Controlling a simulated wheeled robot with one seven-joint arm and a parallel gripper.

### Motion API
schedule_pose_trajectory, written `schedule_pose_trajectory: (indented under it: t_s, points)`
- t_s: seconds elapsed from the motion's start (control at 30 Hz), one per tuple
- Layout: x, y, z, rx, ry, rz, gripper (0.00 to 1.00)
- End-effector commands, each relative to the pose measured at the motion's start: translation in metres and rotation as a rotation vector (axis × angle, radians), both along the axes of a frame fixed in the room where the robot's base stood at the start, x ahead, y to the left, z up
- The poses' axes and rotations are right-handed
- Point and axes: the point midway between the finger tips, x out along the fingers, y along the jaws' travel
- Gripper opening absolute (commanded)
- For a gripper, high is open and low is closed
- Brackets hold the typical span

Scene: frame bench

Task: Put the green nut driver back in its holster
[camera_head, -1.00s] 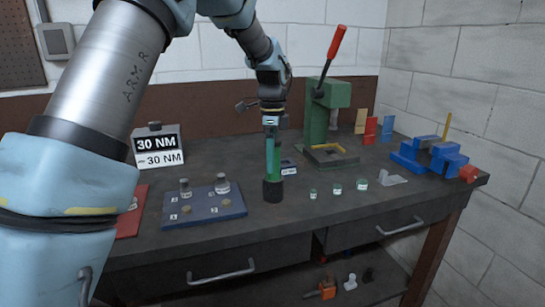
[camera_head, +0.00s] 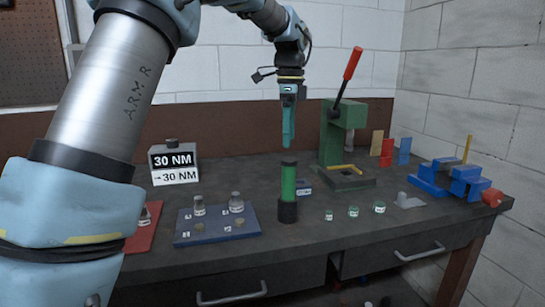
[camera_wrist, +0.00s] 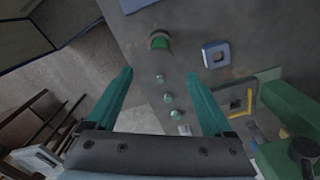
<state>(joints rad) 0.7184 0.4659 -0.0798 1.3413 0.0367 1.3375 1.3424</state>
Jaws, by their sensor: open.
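The green nut driver (camera_head: 288,184) stands upright in its black holster (camera_head: 288,212) on the bench, near the front middle. Its green handle shows above the holster's rim and its top is dark. Its lower end is hidden inside the holster. My gripper (camera_head: 288,146) is above the driver, pointing down, apart from it. In the wrist view, my gripper (camera_wrist: 159,73) has its two teal fingers spread wide with nothing between them. The driver (camera_wrist: 160,43) shows there beyond the fingertips, seen from above.
A blue tray (camera_head: 190,239) with weights lies left of the holster. Several small green-banded jars (camera_head: 353,211) stand to its right. A green press (camera_head: 338,135) with a red lever stands behind right, and a blue vise (camera_head: 455,180) at far right.

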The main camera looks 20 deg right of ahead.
Motion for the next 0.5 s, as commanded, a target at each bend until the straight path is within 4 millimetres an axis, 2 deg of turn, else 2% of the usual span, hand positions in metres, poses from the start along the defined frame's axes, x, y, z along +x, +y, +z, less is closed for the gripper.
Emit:
schedule_pose_trajectory:
  t_s: [0.17,0.27,0.37,0.47,0.5]
  points:
    - [0.000,0.000,0.002,-0.001,-0.001,0.002,0.86]
    - [0.004,0.011,-0.002,-0.001,-0.002,0.049,0.86]
    - [0.013,0.044,-0.017,-0.005,-0.009,0.209,0.86]
    - [0.020,0.100,-0.043,-0.018,-0.021,0.485,0.86]
    - [0.020,0.127,-0.055,-0.026,-0.028,0.614,0.86]
